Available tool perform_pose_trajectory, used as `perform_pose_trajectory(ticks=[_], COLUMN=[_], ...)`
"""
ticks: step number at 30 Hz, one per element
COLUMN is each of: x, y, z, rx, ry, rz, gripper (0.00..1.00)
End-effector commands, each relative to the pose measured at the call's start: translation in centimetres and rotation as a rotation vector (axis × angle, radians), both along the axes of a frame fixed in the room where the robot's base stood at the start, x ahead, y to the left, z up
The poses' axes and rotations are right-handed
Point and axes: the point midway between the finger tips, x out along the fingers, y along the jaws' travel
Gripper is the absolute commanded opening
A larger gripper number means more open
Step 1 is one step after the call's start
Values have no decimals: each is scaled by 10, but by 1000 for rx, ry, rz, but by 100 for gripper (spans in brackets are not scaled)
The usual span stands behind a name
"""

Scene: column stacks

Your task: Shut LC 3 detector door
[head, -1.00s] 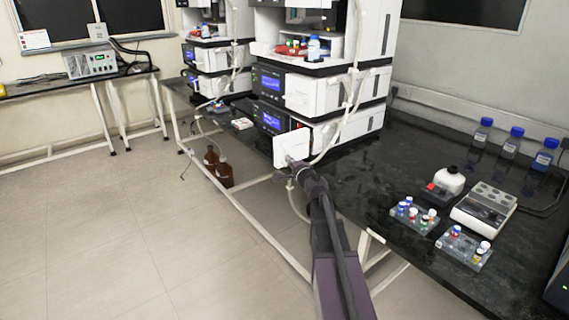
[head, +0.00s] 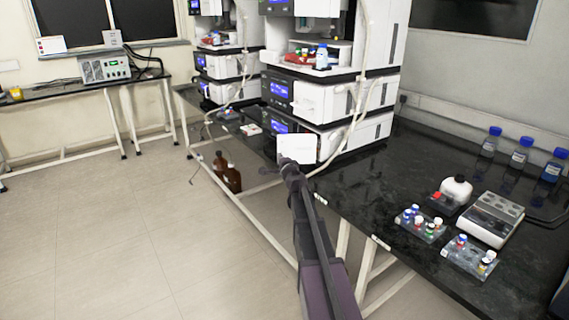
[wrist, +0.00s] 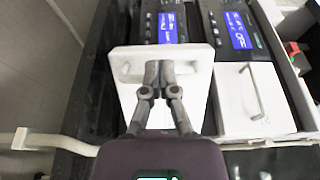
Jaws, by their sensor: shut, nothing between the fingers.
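The detector door (head: 297,149) is a white panel at the front of the lowest module of the nearer stack, standing out from the module's front, so it is open. It also shows in the wrist view (wrist: 193,58), with a handle bar partly hidden behind my fingers. My gripper (head: 288,163) is shut and empty, its fingertips at the outer face of the door; the wrist view shows the fingertips (wrist: 159,66) over the panel. I cannot tell whether they touch it. The lowest module (head: 352,138) has a lit blue display beside the door.
A white module (head: 322,101) with a closed, handled door sits directly above. A pale tube (head: 358,115) hangs along the stack. Vial racks (head: 420,224), a white device (head: 490,218) and blue-capped bottles (head: 521,152) stand on the black bench. Brown bottles (head: 232,178) are below.

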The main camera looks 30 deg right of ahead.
Motion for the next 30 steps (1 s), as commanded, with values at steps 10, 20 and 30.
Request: perform_pose_trajectory(ticks=[10,20,30], x=[55,83,86], y=[-14,-32,-39], z=[0,0,0], rx=[0,-1,-1], ry=[0,0,0], rz=[0,-4,-10], gripper=[0,0,0])
